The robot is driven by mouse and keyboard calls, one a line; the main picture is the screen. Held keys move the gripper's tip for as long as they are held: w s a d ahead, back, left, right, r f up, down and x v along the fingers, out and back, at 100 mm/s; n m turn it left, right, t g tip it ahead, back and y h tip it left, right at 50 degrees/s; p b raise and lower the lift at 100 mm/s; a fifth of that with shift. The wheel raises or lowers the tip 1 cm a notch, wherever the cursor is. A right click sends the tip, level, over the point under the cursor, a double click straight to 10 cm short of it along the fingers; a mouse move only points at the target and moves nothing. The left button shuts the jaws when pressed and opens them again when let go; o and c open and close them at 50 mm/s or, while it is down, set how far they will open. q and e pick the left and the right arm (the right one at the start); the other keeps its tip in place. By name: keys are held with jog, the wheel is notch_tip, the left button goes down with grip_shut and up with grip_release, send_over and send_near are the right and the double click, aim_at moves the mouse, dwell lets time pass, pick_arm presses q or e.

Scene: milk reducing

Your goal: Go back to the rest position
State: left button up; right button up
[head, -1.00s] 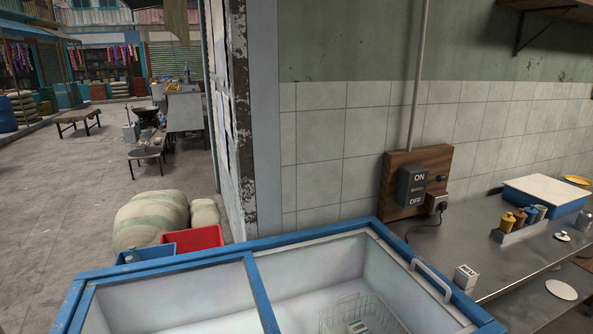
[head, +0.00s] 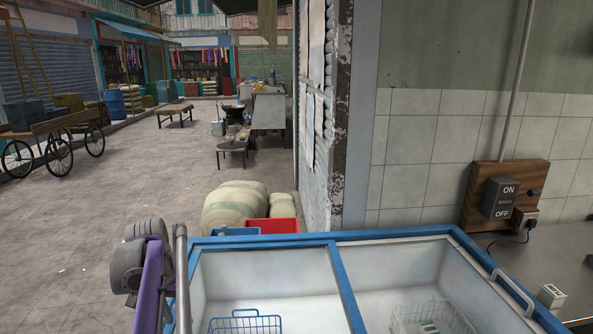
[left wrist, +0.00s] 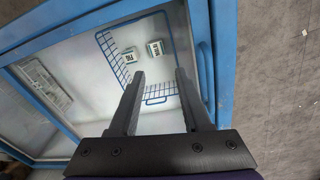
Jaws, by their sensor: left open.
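My left gripper (left wrist: 160,76) is open and empty in the left wrist view. Its fingers point over the blue-framed chest freezer (head: 345,285). A blue wire basket (left wrist: 181,60) lies in the freezer beyond the fingers; it also shows in the head view (head: 246,323). Two small milk cartons, one (left wrist: 127,56) left of the other (left wrist: 154,48), are in this basket, apart from the fingers. In the head view my left arm rises at the left edge of the freezer, and its gripper is not visible there. My right gripper is in neither view.
A white wire basket (head: 428,316) sits in the freezer's right part. A carton (head: 551,295) stands on the metal counter (head: 567,257) at right. Sacks (head: 236,206) and a red crate (head: 272,225) are behind the freezer. Open paved floor (head: 110,205) lies to the left.

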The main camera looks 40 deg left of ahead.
pick_arm(q)
jog(key=w+d+f+m, duration=0.1)
jog(key=d, duration=0.6)
jog(key=w+d+f+m+t, duration=0.1)
jog(key=d+f, duration=0.1)
jog(key=d, duration=0.5)
jog(key=w+d+f+m+y, duration=0.1)
jog(key=w+d+f, duration=0.1)
jog(key=d, duration=0.6)
jog(key=shift+f+t, duration=0.2)
jog(key=shift+t, duration=0.1)
jog(key=s+d+f+m+t, duration=0.1)
jog(key=s+d+f, duration=0.1)
jog(key=d, duration=0.5)
jog(key=s+d+f+m+t, duration=0.1)
jog(key=s+d+f, duration=0.2)
jog(key=d, duration=0.4)
jog(key=shift+s+d+f+m+t+h+p, duration=0.15)
jog(key=shift+d+f+m+t+h+p, duration=0.2)
jog(key=shift+f, duration=0.55)
